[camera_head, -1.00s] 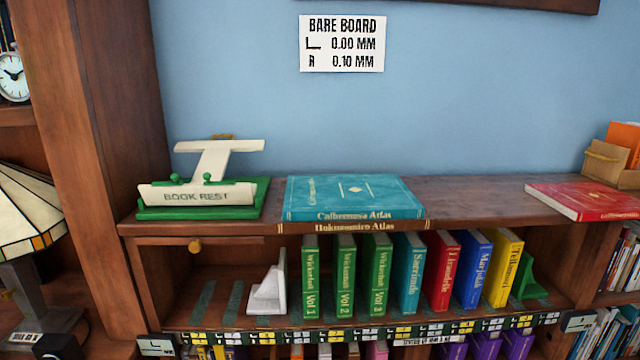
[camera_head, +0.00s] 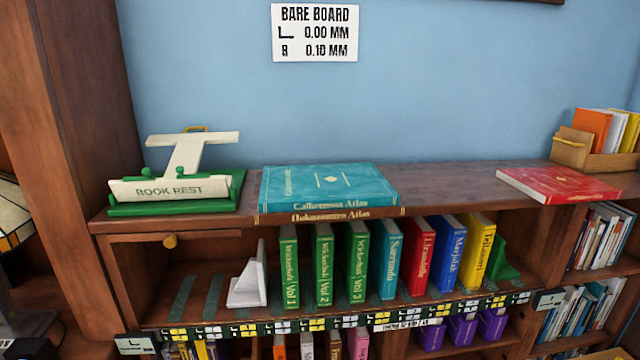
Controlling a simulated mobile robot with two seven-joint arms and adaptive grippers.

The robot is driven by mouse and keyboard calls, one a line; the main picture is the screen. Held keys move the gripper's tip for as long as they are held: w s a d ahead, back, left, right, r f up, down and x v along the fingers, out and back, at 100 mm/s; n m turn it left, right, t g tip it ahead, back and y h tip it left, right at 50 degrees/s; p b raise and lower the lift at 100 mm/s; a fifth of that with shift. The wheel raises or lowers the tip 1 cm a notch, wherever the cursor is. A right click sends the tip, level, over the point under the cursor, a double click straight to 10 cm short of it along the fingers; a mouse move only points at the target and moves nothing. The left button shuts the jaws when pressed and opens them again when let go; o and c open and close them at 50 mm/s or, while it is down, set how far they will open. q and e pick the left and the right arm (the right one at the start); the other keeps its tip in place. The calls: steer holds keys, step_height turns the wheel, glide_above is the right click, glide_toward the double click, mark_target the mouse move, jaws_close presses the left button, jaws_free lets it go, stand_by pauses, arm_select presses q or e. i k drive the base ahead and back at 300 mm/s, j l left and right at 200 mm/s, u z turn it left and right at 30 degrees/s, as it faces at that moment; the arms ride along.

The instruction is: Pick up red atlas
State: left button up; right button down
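The red atlas (camera_head: 558,185) lies flat, cover up, on the right part of the bookcase top (camera_head: 450,192), its spine toward the front edge. Nothing lies on it. Neither of my grippers is in the head view.
A teal atlas (camera_head: 328,187) lies on a brown atlas (camera_head: 330,214) at the top's middle. A green and white book rest (camera_head: 176,190) stands left. A wooden box of books (camera_head: 585,150) stands behind the red atlas. Upright books (camera_head: 322,265) and a white bookend (camera_head: 249,282) fill the shelf below.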

mark_target(547, 185)
steer(key=z, duration=1.35)
